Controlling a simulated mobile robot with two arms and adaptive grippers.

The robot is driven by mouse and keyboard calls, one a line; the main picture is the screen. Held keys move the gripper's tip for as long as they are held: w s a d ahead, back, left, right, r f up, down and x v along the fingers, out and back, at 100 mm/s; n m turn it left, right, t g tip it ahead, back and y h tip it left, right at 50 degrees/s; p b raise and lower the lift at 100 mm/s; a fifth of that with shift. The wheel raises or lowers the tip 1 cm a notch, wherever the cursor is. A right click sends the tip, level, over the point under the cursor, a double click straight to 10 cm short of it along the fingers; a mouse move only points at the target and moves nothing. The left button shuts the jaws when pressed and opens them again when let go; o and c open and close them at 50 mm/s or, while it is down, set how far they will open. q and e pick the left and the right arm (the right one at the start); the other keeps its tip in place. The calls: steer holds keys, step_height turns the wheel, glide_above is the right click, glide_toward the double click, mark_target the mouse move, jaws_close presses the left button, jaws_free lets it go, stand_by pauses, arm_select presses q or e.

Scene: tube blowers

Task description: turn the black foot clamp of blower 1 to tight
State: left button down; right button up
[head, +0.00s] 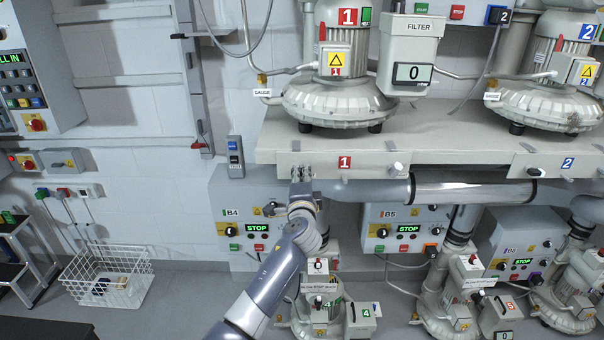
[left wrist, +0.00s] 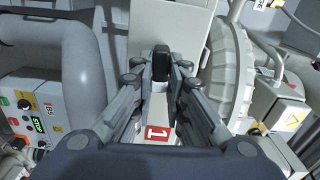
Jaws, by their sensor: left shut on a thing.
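Blower 1 (head: 343,97), a grey ribbed unit with a red 1 label, stands on the shelf. Below it, the shelf's front plate carries another red 1 (head: 344,162), which also shows in the left wrist view (left wrist: 158,133). My left gripper (head: 300,172) reaches up to the left end of this plate. In the left wrist view, the black foot clamp (left wrist: 161,60) is upright between the fingers of my left gripper (left wrist: 160,85), which is shut on it. In the head view the gripper hides the clamp. My right gripper is in neither view.
A grey pipe (head: 470,194) runs under the shelf, right of my left gripper. Control boxes B4 (head: 232,212) and B5 (head: 378,212) hang below the shelf. Blower 2 (head: 550,95) stands further right.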

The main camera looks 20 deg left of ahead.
arm_select(q)
steer(key=shift+a+r+m, duration=0.1)
steer(key=shift+m, duration=0.4)
steer(key=c, duration=1.8)
jaws_free()
steer(key=shift+o, duration=1)
steer(key=shift+w+a, duration=0.1)
steer(key=shift+w, duration=0.05)
steer(key=shift+s+d+f, duration=0.2)
steer(key=shift+s+d, duration=0.05)
steer(key=shift+s, duration=0.1)
steer(key=v, duration=1.1)
steer(key=shift+s, duration=0.15)
